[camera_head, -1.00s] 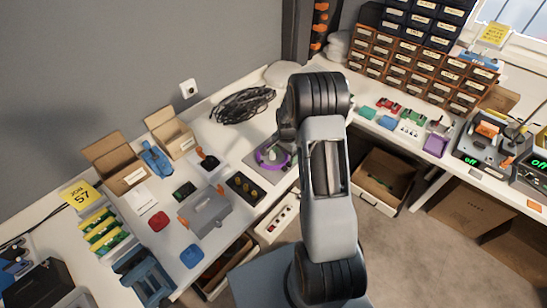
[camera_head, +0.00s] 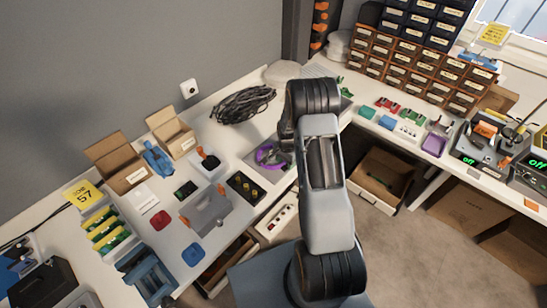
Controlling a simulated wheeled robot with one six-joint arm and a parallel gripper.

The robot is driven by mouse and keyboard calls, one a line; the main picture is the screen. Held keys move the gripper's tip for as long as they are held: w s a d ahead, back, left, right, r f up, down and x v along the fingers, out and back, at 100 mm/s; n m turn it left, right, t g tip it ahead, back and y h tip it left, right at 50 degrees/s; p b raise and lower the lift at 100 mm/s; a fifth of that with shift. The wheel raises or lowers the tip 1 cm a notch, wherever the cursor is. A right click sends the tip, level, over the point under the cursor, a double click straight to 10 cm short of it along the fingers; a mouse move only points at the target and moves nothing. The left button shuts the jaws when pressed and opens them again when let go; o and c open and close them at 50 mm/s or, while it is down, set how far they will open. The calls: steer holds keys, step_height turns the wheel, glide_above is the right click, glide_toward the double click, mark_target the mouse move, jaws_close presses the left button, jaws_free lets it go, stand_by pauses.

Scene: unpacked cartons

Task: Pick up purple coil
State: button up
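The purple coil (camera_head: 264,155) lies on the bench in the middle of the view, on a grey patch left of my arm. Its left side shows as a purple ring, and its right side is covered by dark parts at the end of my arm. My gripper (camera_head: 277,154) is small and dark at the coil, partly hidden behind my arm. I cannot tell whether its fingers touch the coil or how far apart they are.
A bundle of black cable (camera_head: 243,104) lies behind the coil. A black tray with yellow parts (camera_head: 245,187) and a grey toolbox (camera_head: 208,214) stand to the front left. Small coloured bins (camera_head: 388,107) and an open drawer (camera_head: 372,185) are to the right.

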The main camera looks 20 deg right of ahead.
steer(key=c, duration=0.6)
steer(key=shift+o, duration=0.2)
steer(key=shift+r+b, duration=0.3)
steer(key=shift+r, duration=0.25)
steer(key=r, duration=0.2)
steer(key=shift+s+r+b, duration=0.2)
steer(key=shift+r+b, duration=0.1)
steer(key=shift+b, duration=0.05)
steer(key=s+r+b, duration=0.1)
steer(key=s+r, duration=0.3)
steer(key=s, duration=0.2)
steer(key=s+d+r+b, duration=0.1)
steer(key=s+r, duration=0.4)
steer(key=s, duration=0.2)
steer(key=shift+s+r, duration=0.15)
steer(key=shift+s, duration=0.15)
steer(key=shift+d, duration=0.1)
